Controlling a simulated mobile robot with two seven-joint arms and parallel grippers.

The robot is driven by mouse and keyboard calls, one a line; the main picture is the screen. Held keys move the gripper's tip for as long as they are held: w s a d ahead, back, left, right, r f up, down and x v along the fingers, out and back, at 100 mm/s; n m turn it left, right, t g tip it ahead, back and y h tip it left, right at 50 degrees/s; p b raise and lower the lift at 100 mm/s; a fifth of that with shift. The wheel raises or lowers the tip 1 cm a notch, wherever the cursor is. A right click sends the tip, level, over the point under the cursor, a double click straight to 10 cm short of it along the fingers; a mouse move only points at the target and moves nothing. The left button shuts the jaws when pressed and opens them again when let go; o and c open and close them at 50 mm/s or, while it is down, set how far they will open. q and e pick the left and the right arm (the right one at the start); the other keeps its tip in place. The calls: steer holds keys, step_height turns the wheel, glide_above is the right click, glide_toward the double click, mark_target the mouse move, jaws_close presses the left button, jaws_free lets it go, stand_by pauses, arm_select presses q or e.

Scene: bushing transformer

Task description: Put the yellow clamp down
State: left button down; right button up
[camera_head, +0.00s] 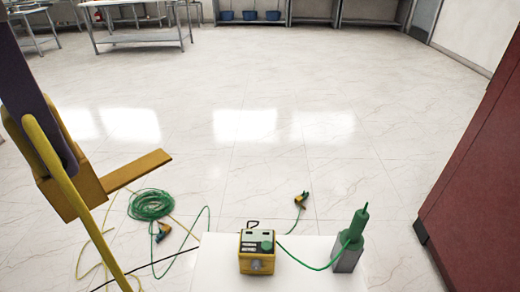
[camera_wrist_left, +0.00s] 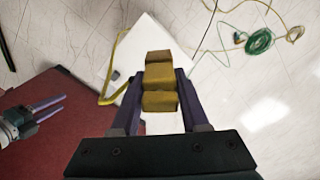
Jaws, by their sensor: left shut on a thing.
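The yellow clamp (camera_head: 85,188) is large and close at the left of the head view, with a flat bar reaching right and a yellow cable running along it. My left gripper (camera_head: 62,160) is shut on the clamp; its purple finger lies against it. In the left wrist view the clamp (camera_wrist_left: 160,77) shows as yellow blocks between the purple fingers of my left gripper (camera_wrist_left: 160,100). It is held up in the air. My right gripper (camera_wrist_left: 58,105) shows at the left of the wrist view, its fingers apart and empty; it is outside the head view.
A white tabletop (camera_head: 215,270) carries a yellow box device (camera_head: 257,252) and a green bushing on a grey block (camera_head: 350,240). A green cable coil (camera_head: 152,204) and two small clamps (camera_head: 161,232) (camera_head: 301,200) lie on the floor. A red cabinet (camera_head: 480,170) stands right.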

arm_select(q)
steer(key=f+m+b, duration=0.3)
steer(key=f+b, duration=0.4)
steer(key=f, duration=0.6)
steer(key=s+d+f+m+b, duration=0.1)
steer(key=f+m+b, duration=0.2)
steer(key=f+b, duration=0.4)
steer(key=d+f+m+b, duration=0.1)
steer(key=f+m+b, duration=0.3)
steer(key=f, duration=1.6)
steer(key=shift+s+d+f+b, duration=0.15)
steer(key=shift+d+f+b, duration=0.15)
steer(key=shift+b, duration=1.15)
steer(key=shift+f, duration=0.3)
steer(key=shift+f, duration=0.15)
steer(key=shift+c, duration=2)
jaws_free()
